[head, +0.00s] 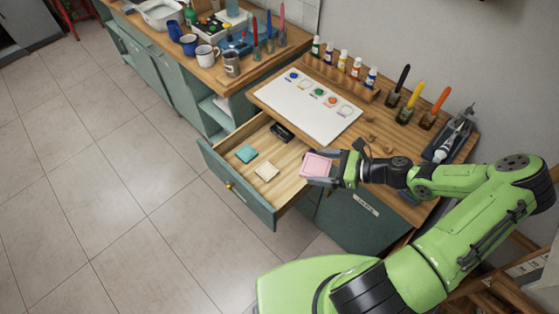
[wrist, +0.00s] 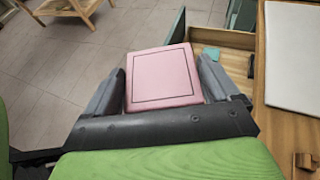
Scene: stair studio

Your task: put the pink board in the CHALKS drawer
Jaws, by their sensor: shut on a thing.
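The pink board (head: 316,165) is a small square with a dark outline on its face. My gripper (head: 322,171) is shut on it and holds it over the right end of an open drawer (head: 207,158). The board also shows between the two fingers in the wrist view (wrist: 161,78). The drawer is pulled out of the green cabinet. It holds a teal square (head: 246,154), a cream square (head: 267,172) and a black object (head: 282,132). No CHALKS label is readable on it in these views.
A white sheet with coloured spots (head: 308,103) lies on the wooden top above the drawer. Several paint bottles (head: 343,61) and jars with coloured sticks (head: 428,118) stand behind it. Another counter (head: 205,72) with mugs is at the upper left. The tiled floor (head: 100,160) is clear.

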